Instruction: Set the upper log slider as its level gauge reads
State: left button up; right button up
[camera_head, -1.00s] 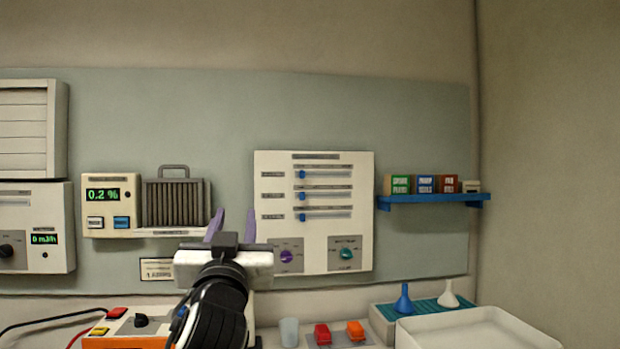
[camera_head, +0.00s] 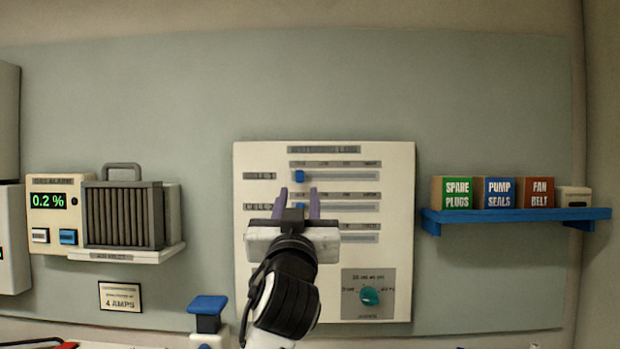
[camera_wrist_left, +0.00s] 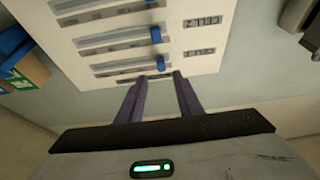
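The log panel (camera_head: 400,230) is a cream board on the wall with three horizontal sliders. The upper slider's blue knob (camera_head: 300,176) stands near the left end of its track; it also shows in the left wrist view (camera_wrist_left: 160,63), close ahead of the fingertips. My left gripper (camera_head: 299,192) is open and empty, its purple fingers pointing at the panel just below that knob in the head view. I see no contact. No level gauge is recognisable. My right gripper is not in view.
A gas alarm (camera_head: 50,220) reading 0.2 % and a grey finned unit (camera_head: 125,215) are left of the panel. A blue shelf (camera_head: 510,217) with small boxes is at right. A teal dial (camera_head: 370,296) sits low on the panel. A blue-topped item (camera_head: 207,305) stands below left.

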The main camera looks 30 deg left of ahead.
aim_at(300, 177)
pick_arm(q)
jog(key=p+x, duration=0.2)
jog(key=x, duration=0.5)
jog(key=shift+a+r, duration=0.1)
jog(key=shift+r, duration=0.15)
jog(key=shift+w+a+r, duration=0.15)
jog(key=shift+w+a, duration=0.15)
jog(key=shift+w, duration=0.2)
grip_shut()
